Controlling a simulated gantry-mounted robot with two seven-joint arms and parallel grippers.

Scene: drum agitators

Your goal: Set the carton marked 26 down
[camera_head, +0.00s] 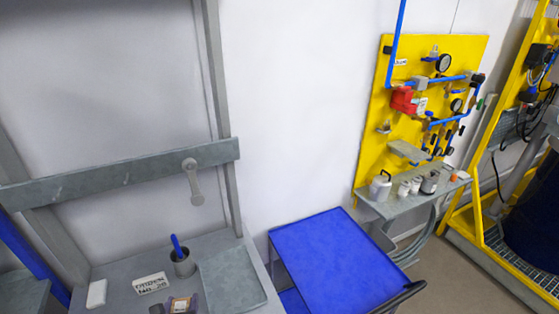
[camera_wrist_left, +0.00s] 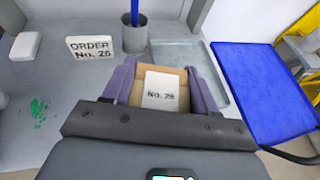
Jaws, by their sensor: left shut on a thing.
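The carton (camera_wrist_left: 174,76) is a small brown box with a white label that seems to read No. 26, the last digit being hard to tell. My left gripper (camera_wrist_left: 160,88) has its purple fingers on either side of the carton and is shut on it. The carton also shows at the bottom edge of the head view (camera_head: 181,304), over the grey bench. I cannot tell whether its base touches the bench. A white card (camera_wrist_left: 92,48) reading ORDER No. 26 stands behind it to the left. My right gripper is out of view.
A grey flat plate (camera_head: 232,279) lies on the bench (camera_head: 125,266), right of a grey cup (camera_head: 183,262) holding a blue pen. A white block (camera_head: 97,293) is at left. Green specks (camera_wrist_left: 39,108) lie on the bench. A blue-topped cart (camera_head: 335,255) stands right of the bench.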

